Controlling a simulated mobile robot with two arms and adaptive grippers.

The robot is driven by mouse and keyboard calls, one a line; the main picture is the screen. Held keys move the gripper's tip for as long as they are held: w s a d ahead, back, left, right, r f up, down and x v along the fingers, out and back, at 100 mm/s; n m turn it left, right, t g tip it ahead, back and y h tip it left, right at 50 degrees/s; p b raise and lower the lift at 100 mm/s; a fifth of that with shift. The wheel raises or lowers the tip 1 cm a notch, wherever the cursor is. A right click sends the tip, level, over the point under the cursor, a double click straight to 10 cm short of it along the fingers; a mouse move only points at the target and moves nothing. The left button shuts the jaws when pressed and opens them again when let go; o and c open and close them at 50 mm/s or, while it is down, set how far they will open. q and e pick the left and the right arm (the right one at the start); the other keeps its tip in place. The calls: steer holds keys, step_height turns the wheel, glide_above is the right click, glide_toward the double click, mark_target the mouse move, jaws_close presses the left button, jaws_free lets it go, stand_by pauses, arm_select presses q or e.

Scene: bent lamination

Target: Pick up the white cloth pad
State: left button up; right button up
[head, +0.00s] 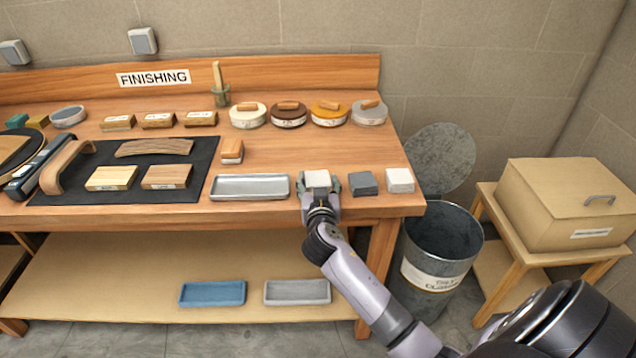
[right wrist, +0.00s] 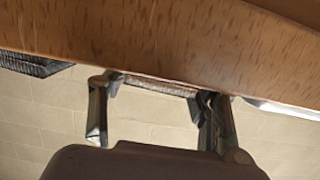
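A small white pad (head: 317,178) lies near the front edge of the wooden table, right of the long grey tray. My right gripper (head: 320,188) has come in from the front, with a finger on each side of this pad. In the right wrist view the two parted fingers (right wrist: 155,105) stand either side of the pad's thin edge (right wrist: 158,86). I cannot tell whether they touch it. A dark grey block (head: 363,183) and another whitish block (head: 400,180) sit to the right. My left gripper is not in view.
The long grey tray (head: 250,196) is close on the left. A wood-backed block (head: 232,150) and several round tins stand behind. A metal bin (head: 442,243) and a lidded box (head: 562,203) are beyond the table's right end. The table middle is clear.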

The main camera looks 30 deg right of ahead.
steer(key=c, duration=0.4)
